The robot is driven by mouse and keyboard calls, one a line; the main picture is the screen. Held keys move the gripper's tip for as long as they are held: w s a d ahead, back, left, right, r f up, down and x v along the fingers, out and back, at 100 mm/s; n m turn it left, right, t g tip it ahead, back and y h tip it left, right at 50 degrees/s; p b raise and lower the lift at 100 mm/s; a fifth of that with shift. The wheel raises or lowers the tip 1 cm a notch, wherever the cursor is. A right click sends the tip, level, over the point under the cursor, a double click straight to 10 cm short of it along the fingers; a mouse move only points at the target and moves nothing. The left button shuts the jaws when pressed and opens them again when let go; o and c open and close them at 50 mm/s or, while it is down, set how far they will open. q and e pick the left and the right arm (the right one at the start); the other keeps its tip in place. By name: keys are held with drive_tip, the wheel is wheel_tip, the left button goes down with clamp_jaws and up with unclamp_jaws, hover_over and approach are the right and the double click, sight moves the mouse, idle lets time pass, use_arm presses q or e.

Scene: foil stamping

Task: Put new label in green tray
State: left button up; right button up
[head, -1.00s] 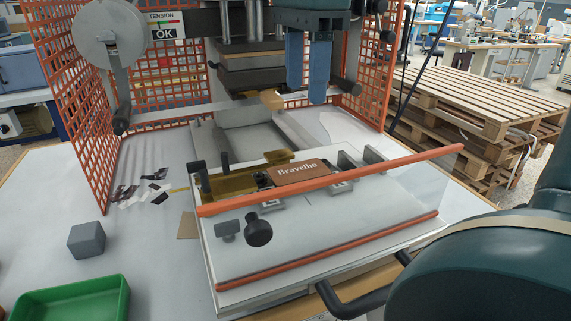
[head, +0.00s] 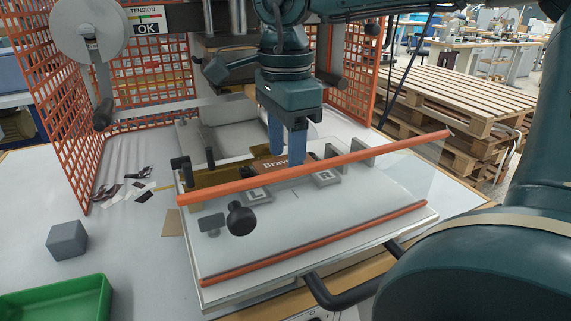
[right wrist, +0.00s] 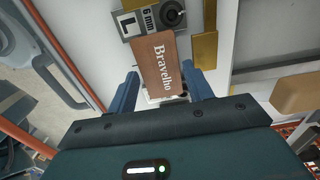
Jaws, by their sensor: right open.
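The brown label (head: 262,164), printed "Bravelho", lies on the press bed, partly hidden in the head view by my right gripper (head: 286,158). In the right wrist view the label (right wrist: 155,68) lies between the two blue fingers of the open right gripper (right wrist: 163,75), with gaps on both sides. The fingers point down at it; I cannot tell how far above the bed the tips are. The green tray (head: 100,295) is at the lower left of the head view, cut off by the frame; its visible part looks empty. My left gripper is not in view.
A clear guard with orange bars (head: 320,168) crosses in front of the label. L and R blocks (head: 327,178) and a black knob (head: 240,218) are near. A grey cube (head: 67,240) and dark scraps (head: 125,192) lie left. Orange mesh (head: 60,110) stands behind.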

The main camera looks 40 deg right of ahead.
sight(285, 164)
drive_tip(key=shift+c, duration=0.3)
drive_tip(key=c, duration=0.6)
drive_tip(key=shift+o, duration=0.2)
drive_tip(key=shift+r, duration=0.15)
wheel_tip(285, 164, up, 18)
drive_tip(key=p, duration=0.3)
